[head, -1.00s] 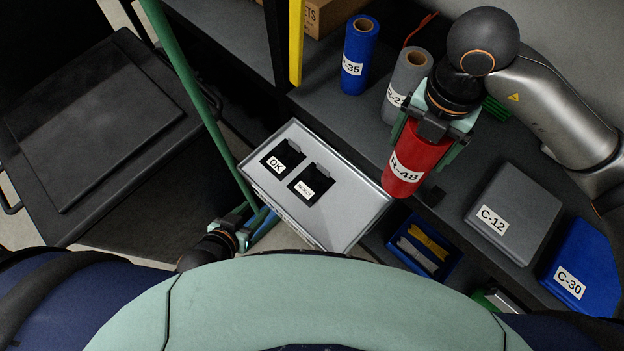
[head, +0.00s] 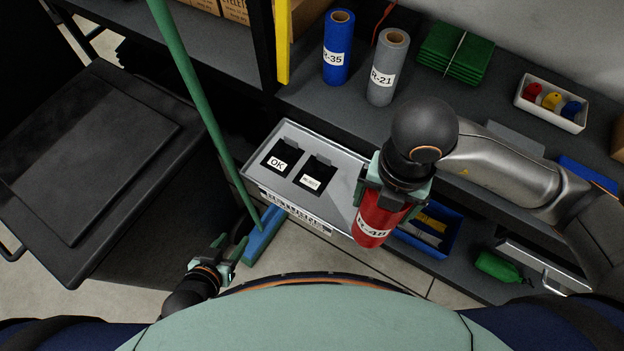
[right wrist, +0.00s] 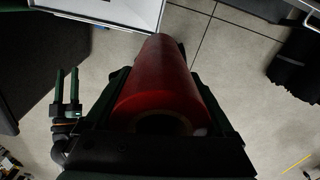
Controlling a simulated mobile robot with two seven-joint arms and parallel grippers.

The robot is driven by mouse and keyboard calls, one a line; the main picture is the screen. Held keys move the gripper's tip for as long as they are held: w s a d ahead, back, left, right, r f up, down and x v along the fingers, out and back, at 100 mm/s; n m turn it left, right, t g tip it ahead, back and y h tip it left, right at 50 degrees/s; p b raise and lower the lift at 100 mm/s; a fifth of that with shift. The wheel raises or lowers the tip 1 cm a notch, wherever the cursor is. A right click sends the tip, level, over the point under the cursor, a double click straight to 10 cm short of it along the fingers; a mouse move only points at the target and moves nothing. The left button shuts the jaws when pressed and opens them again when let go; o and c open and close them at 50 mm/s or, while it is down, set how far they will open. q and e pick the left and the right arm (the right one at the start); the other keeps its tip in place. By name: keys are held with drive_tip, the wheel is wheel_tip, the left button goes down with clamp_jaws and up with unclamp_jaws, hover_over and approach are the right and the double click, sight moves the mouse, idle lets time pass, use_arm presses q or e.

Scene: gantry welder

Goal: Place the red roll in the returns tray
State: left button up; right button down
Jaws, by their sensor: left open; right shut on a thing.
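The red roll (head: 376,222), labelled R-48, is held in my right gripper (head: 386,200), whose fingers are shut around its sides. In the right wrist view the roll (right wrist: 160,80) points away from the camera, and a pale box edge (right wrist: 110,12) shows at the top. My left gripper (head: 222,250) is open and empty, low at left.
A blue bin (head: 450,240) is below right of the box. A green pole (head: 195,85) crosses at left, near a black cart (head: 85,150).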

drive_tip(key=w+f, duration=1.3)
drive_tip(key=shift+w, duration=0.4)
drive_tip(key=shift+f+b, duration=0.25)
drive_tip(key=shift+b, duration=0.1)
unclamp_jaws()
